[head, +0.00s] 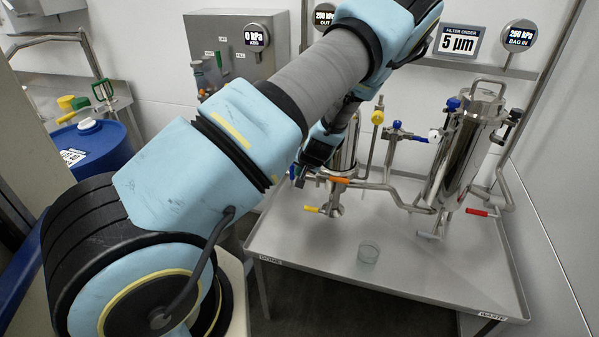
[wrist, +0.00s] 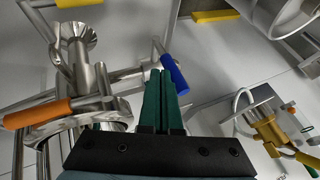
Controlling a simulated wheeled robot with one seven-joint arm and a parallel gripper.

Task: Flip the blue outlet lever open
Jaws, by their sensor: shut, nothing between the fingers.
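The blue lever (wrist: 174,76) shows in the wrist view just right of my fingertips, slanting from upper left to lower right. It sits on a thin metal stem by the steel pipework. My gripper (wrist: 160,73) has its two green fingers shut together with nothing between them. The fingertips are close beside the lever; I cannot tell whether they touch it. In the head view a small blue part (head: 293,171) shows at the left of the nearer steel tank (head: 345,152), beside my wrist. My arm hides part of that tank.
An orange lever (wrist: 40,113) lies left of my fingers; a yellow lever (head: 311,209) is low on the nearer tank. A second steel tank (head: 462,150) with a red lever (head: 477,212) stands right. A glass beaker (head: 368,252) stands on the tray table (head: 420,285), whose front is mostly clear.

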